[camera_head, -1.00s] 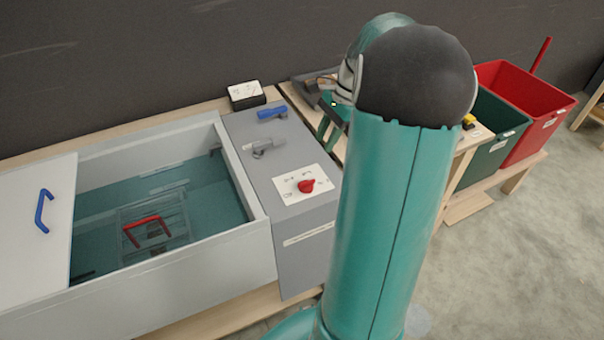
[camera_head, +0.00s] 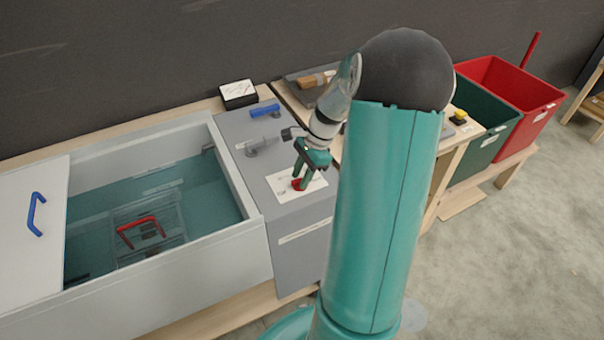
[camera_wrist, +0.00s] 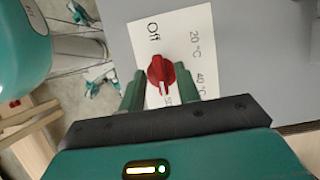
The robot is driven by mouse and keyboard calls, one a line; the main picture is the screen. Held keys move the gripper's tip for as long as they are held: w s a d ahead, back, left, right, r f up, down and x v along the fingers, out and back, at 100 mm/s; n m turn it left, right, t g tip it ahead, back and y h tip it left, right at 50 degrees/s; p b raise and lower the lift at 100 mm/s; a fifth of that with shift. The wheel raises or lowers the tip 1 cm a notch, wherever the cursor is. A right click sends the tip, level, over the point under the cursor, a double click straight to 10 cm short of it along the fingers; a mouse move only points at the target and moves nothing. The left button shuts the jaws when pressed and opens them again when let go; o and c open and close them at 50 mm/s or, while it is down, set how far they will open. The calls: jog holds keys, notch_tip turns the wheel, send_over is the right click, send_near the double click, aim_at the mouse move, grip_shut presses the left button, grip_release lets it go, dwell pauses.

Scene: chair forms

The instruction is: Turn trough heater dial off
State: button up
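The red heater dial (camera_head: 298,185) sits on a white label plate (camera_head: 283,190) on top of the grey control box. My gripper (camera_head: 304,170) reaches down over it from above. In the wrist view, the dial (camera_wrist: 160,71) lies between my two green fingertips (camera_wrist: 159,86), which are spread on either side. I cannot tell whether they touch it. The plate shows "Off" at upper left, "20 °C" and "40 °C" on the right, and a lower label partly hidden. A pale mark shows at the dial's lower end, away from "Off".
A water trough (camera_head: 245,230) with a red-handled basket (camera_head: 140,226) stands left of the box. A grey lever (camera_head: 262,146) and blue handle (camera_head: 264,111) sit behind the dial. Green (camera_head: 487,150) and red (camera_head: 530,125) bins stand at the right.

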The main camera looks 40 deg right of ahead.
grip_shut()
